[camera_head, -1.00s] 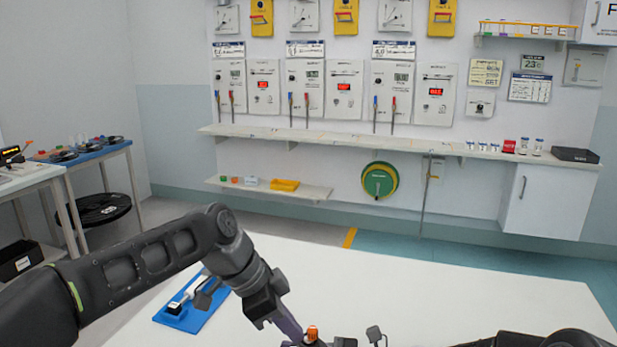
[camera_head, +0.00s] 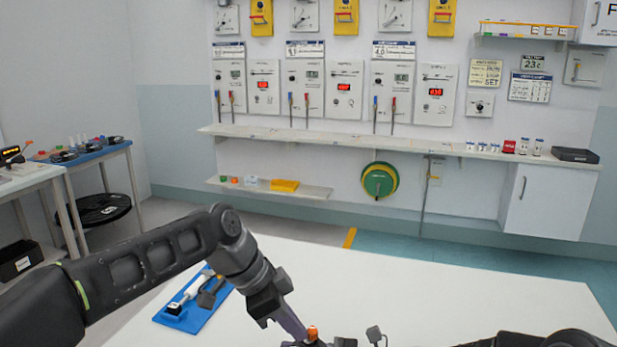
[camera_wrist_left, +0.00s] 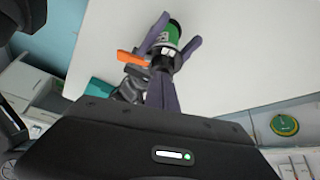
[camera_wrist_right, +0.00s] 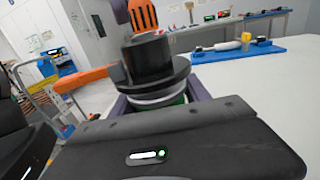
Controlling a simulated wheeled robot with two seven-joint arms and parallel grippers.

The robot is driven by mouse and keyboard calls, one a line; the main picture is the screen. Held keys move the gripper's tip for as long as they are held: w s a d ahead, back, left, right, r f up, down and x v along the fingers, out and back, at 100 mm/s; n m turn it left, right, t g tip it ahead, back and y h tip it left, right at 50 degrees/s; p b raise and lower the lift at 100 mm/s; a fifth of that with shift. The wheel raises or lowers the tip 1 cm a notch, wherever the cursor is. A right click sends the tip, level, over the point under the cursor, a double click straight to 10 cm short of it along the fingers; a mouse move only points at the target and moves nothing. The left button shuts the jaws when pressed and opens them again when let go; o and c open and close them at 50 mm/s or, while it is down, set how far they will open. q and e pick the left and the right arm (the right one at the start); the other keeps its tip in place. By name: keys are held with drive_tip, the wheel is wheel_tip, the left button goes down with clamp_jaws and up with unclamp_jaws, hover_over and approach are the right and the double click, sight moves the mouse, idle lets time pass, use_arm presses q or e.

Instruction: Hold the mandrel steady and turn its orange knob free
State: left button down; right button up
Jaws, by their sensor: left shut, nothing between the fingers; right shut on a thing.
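The mandrel has a green body (camera_wrist_left: 165,38), with a white band and a black flanged cap (camera_wrist_right: 150,62). My right gripper (camera_wrist_right: 160,100) is shut around the green body, one purple finger on each side. The ribbed orange knob (camera_wrist_right: 142,14) stands above the cap, and it also shows at the bottom of the head view (camera_head: 312,333). My left gripper (camera_wrist_left: 162,80) is shut and empty. Its tip is close beside the knob in the head view (camera_head: 298,332); I cannot tell if they touch. An orange bar (camera_wrist_right: 85,80) shows beside the cap.
A white table (camera_head: 430,290) lies under my arms, mostly bare. A blue tray (camera_head: 193,315) with a white-handled tool lies at its left. Behind it stand a wall shelf (camera_head: 420,147) and instrument panels. A blue-topped side table (camera_head: 95,153) is far left.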

use_arm(q)
drive_tip(key=shift+w+a, duration=0.15)
drive_tip(key=shift+w, duration=0.6)
idle(0.4)
drive_tip(key=shift+a, duration=0.15)
drive_tip(key=shift+a, duration=0.25)
wheel_tip(320, 180, up, 6)
idle(0.8)
drive_tip(key=shift+s+r, duration=0.25)
drive_tip(key=shift+s, duration=0.3)
drive_tip(key=shift+s+r, duration=0.2)
drive_tip(key=shift+s, duration=0.35)
